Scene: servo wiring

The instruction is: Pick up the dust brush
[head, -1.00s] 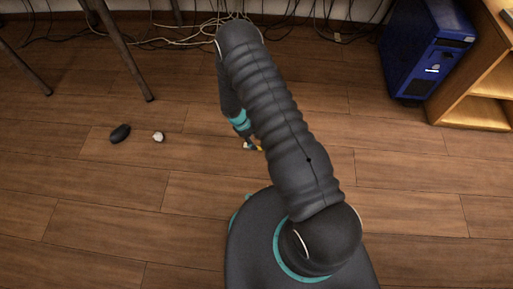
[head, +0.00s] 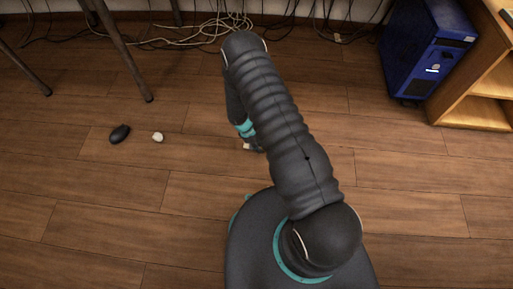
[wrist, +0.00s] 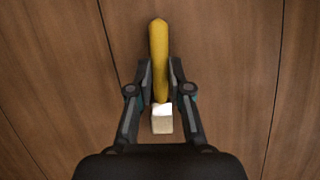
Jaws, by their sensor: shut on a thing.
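The dust brush (wrist: 158,42) has a long yellow handle and a pale, blocky end that looks like its bristles. In the wrist view it lies lengthwise between the fingers of my gripper (wrist: 161,80), handle pointing away and pale end nearer my palm. My gripper is shut on the yellow handle, one finger on each side. I cannot tell whether the brush touches the floor or is just above it. In the head view my arm hides most of my gripper (head: 252,147); only a small pale bit of the brush (head: 247,146) shows there.
A black mouse-like object (head: 119,134) and a small white object (head: 157,137) lie on the wooden floor to the left. Tangled cables (head: 215,32) run along the wall. A blue computer tower (head: 425,50) and a wooden shelf (head: 480,112) stand at the right.

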